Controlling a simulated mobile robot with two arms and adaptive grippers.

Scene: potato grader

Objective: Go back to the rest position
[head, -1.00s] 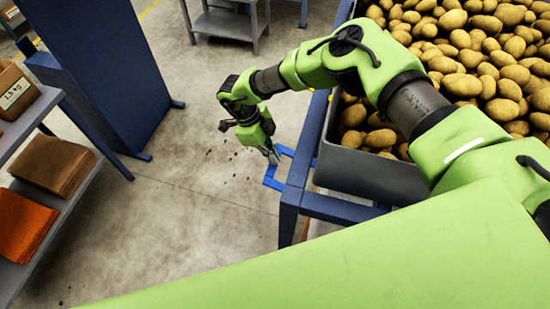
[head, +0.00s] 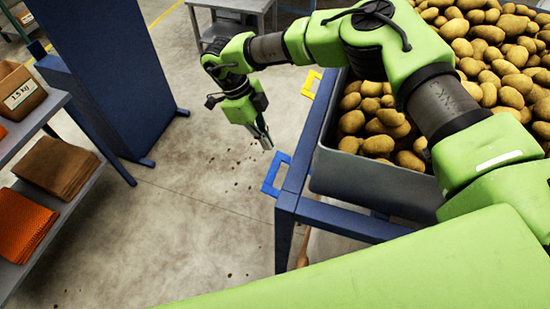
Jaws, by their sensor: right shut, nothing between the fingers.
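My right arm comes in from the right, bent over the corner of the potato bin. My right gripper (head: 266,142) points down over the open floor, with its fingers shut and empty. In the picture it is just left of and above a blue bracket (head: 271,176) on the blue frame, and apart from it. My left gripper is not in view.
A grey bin (head: 365,178) full of potatoes (head: 485,60) stands on a blue frame (head: 340,219) with a yellow bracket (head: 309,84). At left are a blue panel (head: 105,70) and a shelf (head: 50,105) with sacks. The floor between is clear apart from crumbs.

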